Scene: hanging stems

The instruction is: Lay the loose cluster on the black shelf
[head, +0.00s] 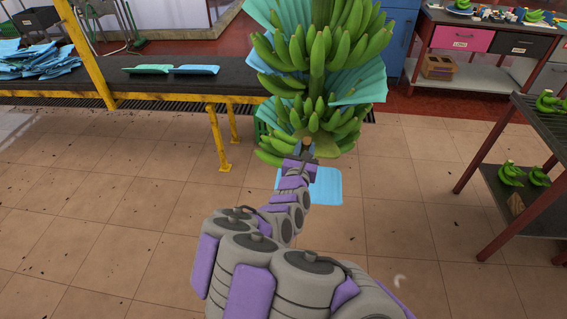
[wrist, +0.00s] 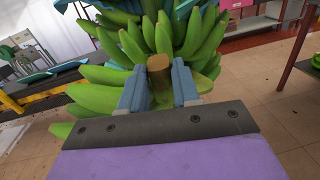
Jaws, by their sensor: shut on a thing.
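A green banana cluster (wrist: 100,77) has a brown cut stub between the fingers of my gripper (wrist: 159,88), which is shut on it in the wrist view. In the head view my gripper (head: 305,152) is at the lower end of the hanging banana stem (head: 318,62). The held cluster's fruit (head: 272,150) overlaps the stem's lower bananas there, so I cannot tell whether they touch. The black shelf unit (head: 545,125) stands at the right, with dark boards on red legs. Several green clusters (head: 512,173) lie on it.
A blue sheet (head: 323,186) lies on the tiled floor below the stem. A long dark bench (head: 120,82) with yellow posts runs along the left. A workbench with drawers (head: 520,45) is at the back right. Floor between stem and shelf unit is clear.

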